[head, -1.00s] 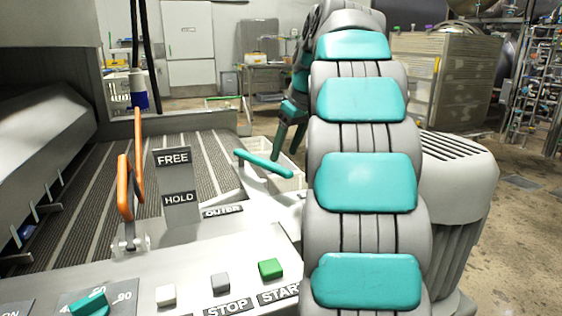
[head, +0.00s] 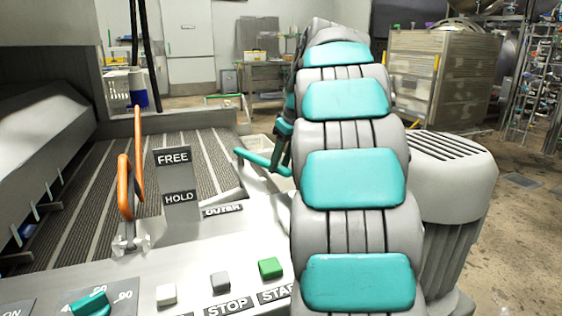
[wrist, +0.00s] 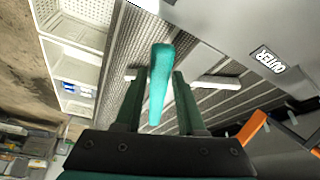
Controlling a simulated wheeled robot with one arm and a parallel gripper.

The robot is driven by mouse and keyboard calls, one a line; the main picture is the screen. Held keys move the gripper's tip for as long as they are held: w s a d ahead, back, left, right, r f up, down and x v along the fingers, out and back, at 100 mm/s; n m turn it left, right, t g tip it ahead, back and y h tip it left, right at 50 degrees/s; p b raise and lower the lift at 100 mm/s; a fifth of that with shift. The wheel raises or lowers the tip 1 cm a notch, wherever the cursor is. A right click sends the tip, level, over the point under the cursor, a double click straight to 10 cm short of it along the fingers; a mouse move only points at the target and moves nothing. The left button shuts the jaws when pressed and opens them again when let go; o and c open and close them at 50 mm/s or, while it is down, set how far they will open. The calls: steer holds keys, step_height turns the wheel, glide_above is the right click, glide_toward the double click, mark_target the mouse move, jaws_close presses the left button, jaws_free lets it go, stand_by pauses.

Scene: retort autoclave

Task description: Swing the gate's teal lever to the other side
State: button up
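The teal lever (head: 258,159) is a bar beside the OUTER label (head: 222,210) in the head view, its right end partly behind my arm. In the wrist view the teal lever (wrist: 157,90) lies between the two dark green fingers of my gripper (wrist: 159,78). The fingers stand apart on either side of it, with narrow gaps showing. My gripper is open around the lever. In the head view my gripper is mostly hidden behind my arm.
An orange lever (head: 125,187) stands at left beside the FREE and HOLD plate (head: 178,180). In front are a green button (head: 270,267), other buttons and a teal knob (head: 90,302). A ribbed belt (head: 75,185) runs behind. A white crate (wrist: 72,45) shows in the wrist view.

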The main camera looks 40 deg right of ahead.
jaws_close()
stand_by(1.0)
